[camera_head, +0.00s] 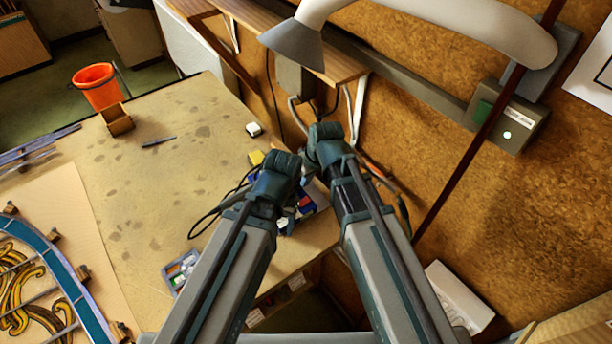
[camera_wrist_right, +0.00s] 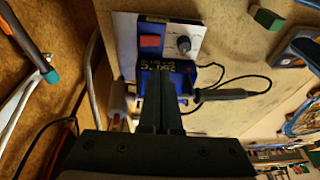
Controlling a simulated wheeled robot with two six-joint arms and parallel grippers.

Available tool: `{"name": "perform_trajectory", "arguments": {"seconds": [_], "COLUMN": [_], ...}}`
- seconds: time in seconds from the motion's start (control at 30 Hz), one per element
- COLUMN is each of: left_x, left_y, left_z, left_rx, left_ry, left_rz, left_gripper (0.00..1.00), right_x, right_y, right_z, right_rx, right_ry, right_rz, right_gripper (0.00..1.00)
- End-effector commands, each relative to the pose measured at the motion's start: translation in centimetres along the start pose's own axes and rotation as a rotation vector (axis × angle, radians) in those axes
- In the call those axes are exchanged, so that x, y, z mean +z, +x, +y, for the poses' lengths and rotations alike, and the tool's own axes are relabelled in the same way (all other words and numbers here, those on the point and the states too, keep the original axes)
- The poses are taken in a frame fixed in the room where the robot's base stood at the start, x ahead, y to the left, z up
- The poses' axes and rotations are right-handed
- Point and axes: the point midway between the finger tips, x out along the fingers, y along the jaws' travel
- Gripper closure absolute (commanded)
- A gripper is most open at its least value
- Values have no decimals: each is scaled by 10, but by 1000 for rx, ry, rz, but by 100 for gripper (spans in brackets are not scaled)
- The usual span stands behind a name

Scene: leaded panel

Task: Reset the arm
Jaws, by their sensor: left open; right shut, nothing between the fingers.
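My two arms reach up from the bottom of the head view, side by side. My left gripper (camera_head: 280,172) is the lower one, over the table's right edge area; its fingers are mostly hidden by its own wrist, and it is open. My right gripper (camera_head: 322,138) is just above and to the right of it, close to the wall. In the right wrist view its two fingers (camera_wrist_right: 161,95) are pressed together with nothing between them. They overlap a blue soldering station (camera_wrist_right: 150,66) with a red switch, which lies beyond them.
The worktable (camera_head: 180,150) is largely clear in the middle. A leaded panel (camera_head: 50,265) lies at lower left. A small tray of pieces (camera_head: 180,271) sits beside my left arm. A lamp (camera_head: 295,42), shelf and wall box (camera_head: 508,118) are near my right arm. An orange bucket (camera_head: 97,88) stands beyond.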

Motion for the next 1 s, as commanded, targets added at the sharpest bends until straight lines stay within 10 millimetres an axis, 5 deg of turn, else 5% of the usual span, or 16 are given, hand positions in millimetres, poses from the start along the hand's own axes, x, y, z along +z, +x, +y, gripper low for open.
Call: {"name": "perform_trajectory", "arguments": {"seconds": [0.63, 0.77, 1.0], "left_x": [0, -2, -5], "left_y": [1, 30, 90], "left_z": [0, 3, 8], "left_rx": [0, 0, -2], "left_ry": [-1, 2, 9], "left_rz": [0, 0, 0], "left_gripper": [41, 41, 41], "right_x": [5, 40, 130], "right_y": [0, 24, 66], "right_z": [-2, -12, -29], "right_rx": [1, 16, 96], "right_ry": [3, 38, 161], "right_rz": [-7, -72, -257], "right_gripper": [100, 100, 100]}}
